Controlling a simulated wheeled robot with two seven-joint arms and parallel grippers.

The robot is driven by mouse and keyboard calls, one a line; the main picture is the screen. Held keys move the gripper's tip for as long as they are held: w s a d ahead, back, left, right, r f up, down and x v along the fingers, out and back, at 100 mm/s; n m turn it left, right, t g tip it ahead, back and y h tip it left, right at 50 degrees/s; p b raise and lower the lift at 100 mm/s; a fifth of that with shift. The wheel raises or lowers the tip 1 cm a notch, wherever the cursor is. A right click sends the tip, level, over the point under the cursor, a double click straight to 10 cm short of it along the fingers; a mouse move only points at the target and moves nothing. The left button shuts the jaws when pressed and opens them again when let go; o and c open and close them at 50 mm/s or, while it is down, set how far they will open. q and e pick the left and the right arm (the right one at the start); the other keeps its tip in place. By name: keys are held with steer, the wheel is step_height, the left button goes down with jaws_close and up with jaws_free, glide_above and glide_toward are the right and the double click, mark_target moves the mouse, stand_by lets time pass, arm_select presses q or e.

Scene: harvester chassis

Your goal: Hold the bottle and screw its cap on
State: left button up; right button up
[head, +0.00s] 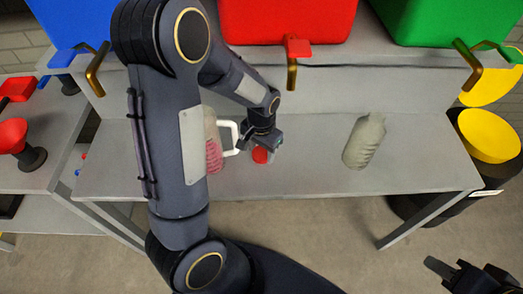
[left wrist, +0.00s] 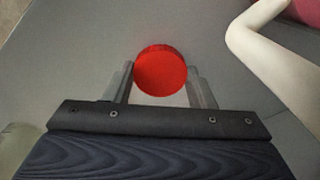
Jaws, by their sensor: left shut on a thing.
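A red cap (head: 260,155) is at the grey table's surface in the middle. My left gripper (head: 268,147) is shut on it, and the cap (left wrist: 161,71) shows between its two fingers in the left wrist view. A pale grey-green ribbed bottle (head: 364,141) stands on the table to the right, apart from the gripper, with no cap visible on its neck. My right gripper (head: 468,273) is in the lower right corner, in front of the table, with its fingers apart and nothing seen between them.
A jug with a white handle (head: 228,137) and pink contents stands just left of my left gripper, partly hidden by my arm. Red (head: 288,20), blue (head: 75,22) and green (head: 430,20) bins sit on the shelf behind. The table between cap and bottle is clear.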

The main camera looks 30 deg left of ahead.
mark_target(262, 156)
arm_select(q)
steer(key=shift+s+r, duration=0.1)
steer(key=shift+r, duration=0.15)
steer(key=r, duration=0.6)
steer(key=shift+s+d+r, duration=0.25)
steer(key=shift+s+d, duration=0.05)
steer(key=shift+s, duration=0.1)
steer(key=s+d+b, duration=0.1)
steer(key=s+d, duration=0.4)
steer(key=s, duration=0.3)
steer(key=s+d+b, duration=0.1)
steer(key=s+d, duration=0.3)
steer(key=s, duration=0.4)
steer(key=shift+d, duration=0.4)
